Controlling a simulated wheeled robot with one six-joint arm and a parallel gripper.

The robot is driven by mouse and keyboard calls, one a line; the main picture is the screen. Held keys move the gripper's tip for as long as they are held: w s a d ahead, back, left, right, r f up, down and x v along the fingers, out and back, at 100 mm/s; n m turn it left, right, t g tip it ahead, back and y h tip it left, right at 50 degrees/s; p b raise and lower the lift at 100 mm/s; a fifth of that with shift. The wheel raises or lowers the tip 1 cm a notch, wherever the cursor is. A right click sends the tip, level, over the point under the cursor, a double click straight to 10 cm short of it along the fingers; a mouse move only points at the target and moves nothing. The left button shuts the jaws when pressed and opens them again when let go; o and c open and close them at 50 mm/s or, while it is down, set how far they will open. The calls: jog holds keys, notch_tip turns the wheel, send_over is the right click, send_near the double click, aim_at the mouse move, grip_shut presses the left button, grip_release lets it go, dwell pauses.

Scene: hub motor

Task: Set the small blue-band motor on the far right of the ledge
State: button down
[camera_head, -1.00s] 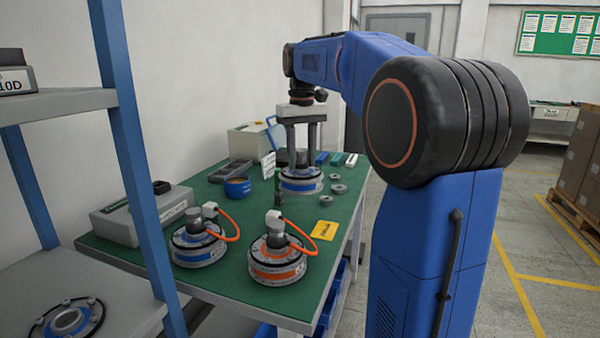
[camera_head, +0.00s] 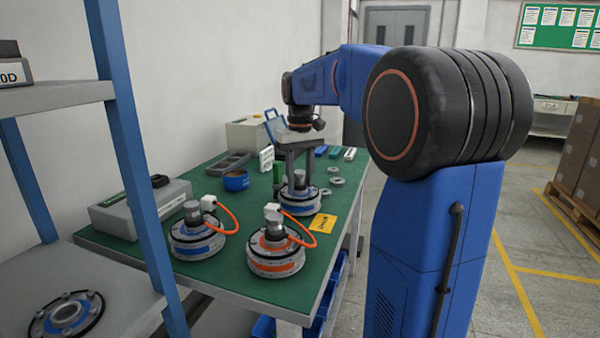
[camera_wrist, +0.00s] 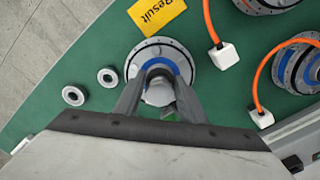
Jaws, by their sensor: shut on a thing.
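My gripper (camera_head: 299,178) is shut on the upper hub of the small blue-band motor (camera_head: 300,206). The motor is a grey disc with a blue band, upright, over the green bench top. Whether its base touches the bench is unclear. In the wrist view, both fingers straddle the motor's centre (camera_wrist: 148,52). A larger blue-band motor (camera_head: 196,246) and an orange-band motor (camera_head: 275,264), both with orange cables, stand nearer on the bench. The ledge may be the grey lower shelf (camera_head: 125,298) at left, which bears another blue-ringed part (camera_head: 66,316).
The green bench (camera_head: 215,277) holds a grey case (camera_head: 138,208), a blue tin (camera_head: 235,180), a yellow card (camera_head: 322,226) and loose rings (camera_head: 337,181). A blue rack post (camera_head: 140,165) stands between the shelf and the bench.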

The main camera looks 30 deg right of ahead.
jog(key=c, duration=1.1)
grip_release()
